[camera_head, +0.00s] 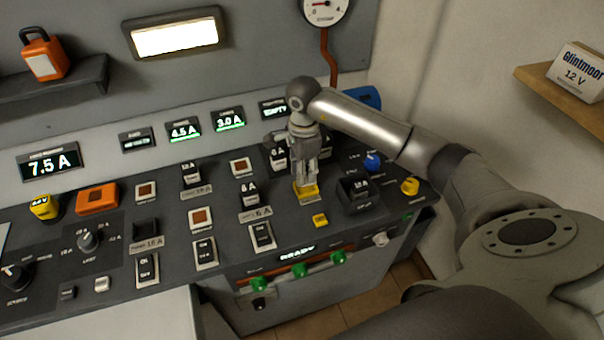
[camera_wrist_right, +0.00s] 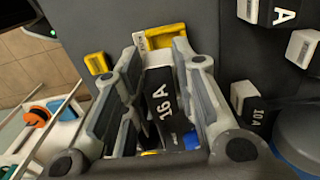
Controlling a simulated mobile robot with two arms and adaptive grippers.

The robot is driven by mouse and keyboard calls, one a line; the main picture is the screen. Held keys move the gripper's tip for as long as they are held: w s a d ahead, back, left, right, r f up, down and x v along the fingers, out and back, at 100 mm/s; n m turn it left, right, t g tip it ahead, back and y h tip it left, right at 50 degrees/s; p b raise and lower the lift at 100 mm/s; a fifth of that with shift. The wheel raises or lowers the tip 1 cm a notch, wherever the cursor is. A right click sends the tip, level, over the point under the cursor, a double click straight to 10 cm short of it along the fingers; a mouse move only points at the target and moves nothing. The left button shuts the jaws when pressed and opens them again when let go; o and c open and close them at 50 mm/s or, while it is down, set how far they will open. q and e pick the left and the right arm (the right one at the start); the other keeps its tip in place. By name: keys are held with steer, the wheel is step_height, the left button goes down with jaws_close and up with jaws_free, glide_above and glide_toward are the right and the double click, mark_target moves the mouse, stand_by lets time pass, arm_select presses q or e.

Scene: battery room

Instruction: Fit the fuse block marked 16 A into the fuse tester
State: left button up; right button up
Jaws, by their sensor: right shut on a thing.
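My right gripper (camera_head: 304,182) points down at the right part of the sloping panel. In the right wrist view its fingers (camera_wrist_right: 150,105) are shut on the fuse block marked 16 A (camera_wrist_right: 161,108), a dark block with a white end. In the head view the fingers largely hide the block. A yellow-edged fitting (camera_head: 306,195) lies directly under the fingertips; it also shows just beyond the block in the right wrist view (camera_wrist_right: 165,37). This may be the fuse tester, but its marking is unreadable. I cannot tell whether block and fitting touch. My left gripper is not in view.
More blocks (camera_head: 249,194) and switches (camera_head: 262,236) stand to the left. An empty dark socket (camera_head: 145,228) sits above a 16 A label. The display reads READY (camera_head: 297,253).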

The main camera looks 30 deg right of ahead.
steer(key=shift+w+f, duration=0.35)
steer(key=shift+f, duration=0.05)
steer(key=shift+w+f+p, duration=0.1)
steer(key=shift+f+p, duration=0.25)
steer(key=shift+p, duration=0.1)
step_height(320, 180, down, 2)
steer(key=shift+f+p, duration=0.1)
steer(key=shift+p, duration=0.55)
steer(key=shift+d+f, duration=0.1)
steer(key=shift+f, duration=0.15)
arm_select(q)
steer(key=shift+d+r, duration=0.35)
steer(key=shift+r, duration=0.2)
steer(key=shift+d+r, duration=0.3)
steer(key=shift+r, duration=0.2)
arm_select(e)
steer(key=shift+f, duration=0.1)
steer(key=shift+f+b, duration=0.15)
steer(key=shift+b, duration=0.15)
steer(key=o, duration=1.1)
steer(key=shift+c, duration=0.2)
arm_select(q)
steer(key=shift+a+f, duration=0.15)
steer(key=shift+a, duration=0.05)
